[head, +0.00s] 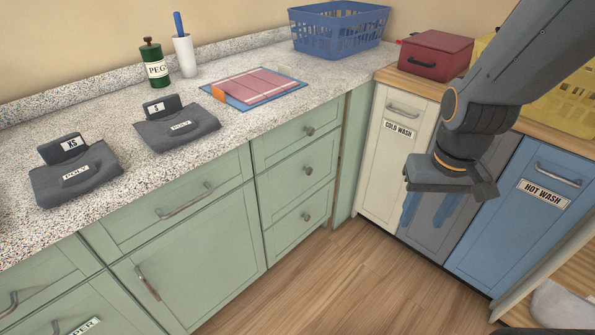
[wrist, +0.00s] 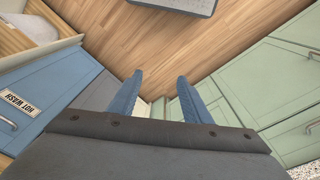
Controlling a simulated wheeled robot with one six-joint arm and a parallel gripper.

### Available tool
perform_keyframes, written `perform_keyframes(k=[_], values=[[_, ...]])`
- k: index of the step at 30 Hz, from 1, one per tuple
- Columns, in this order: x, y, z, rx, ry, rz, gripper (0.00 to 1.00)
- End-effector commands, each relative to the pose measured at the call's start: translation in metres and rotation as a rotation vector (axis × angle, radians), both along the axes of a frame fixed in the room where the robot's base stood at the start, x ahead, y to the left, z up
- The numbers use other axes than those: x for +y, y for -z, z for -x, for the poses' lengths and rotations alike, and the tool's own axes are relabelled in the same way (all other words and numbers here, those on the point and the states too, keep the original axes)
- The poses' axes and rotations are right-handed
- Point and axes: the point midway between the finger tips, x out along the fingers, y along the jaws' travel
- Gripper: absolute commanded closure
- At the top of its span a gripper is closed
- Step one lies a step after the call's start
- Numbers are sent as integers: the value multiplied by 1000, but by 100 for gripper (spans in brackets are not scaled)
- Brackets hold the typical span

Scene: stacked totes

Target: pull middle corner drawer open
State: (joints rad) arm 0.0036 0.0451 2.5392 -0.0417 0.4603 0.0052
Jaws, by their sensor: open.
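The middle corner drawer (head: 293,197) is a green front in a stack of three at the corner end of the green cabinets. It looks shut. Its round knob (head: 308,171) sticks out near the upper middle of the stack's centre. My gripper (head: 425,212) hangs in front of the grey and blue laundry fronts, to the right of the drawer and apart from it. Its two blue fingers point down and are spread with nothing between them. The fingers (wrist: 155,95) also show in the wrist view, over the wood floor. The drawer knob cannot be made out there.
A cream COLD WASH front (head: 385,165) and a blue HOT WASH front (head: 530,225) line the right side. The speckled counter (head: 225,140) holds folded dark clothes, a blue basket (head: 338,30) and a board. The wood floor (head: 340,270) before the drawers is clear.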

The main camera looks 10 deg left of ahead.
Motion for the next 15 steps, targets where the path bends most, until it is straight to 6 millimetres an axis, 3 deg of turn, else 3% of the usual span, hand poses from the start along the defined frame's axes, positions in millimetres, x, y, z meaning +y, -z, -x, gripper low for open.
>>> perform_keyframes(k=[1,7,15], values=[[-3,21,-20,-37,-21,11,56],[-3,82,-125,-279,-174,52,56],[27,148,-252,-614,-402,35,56]])
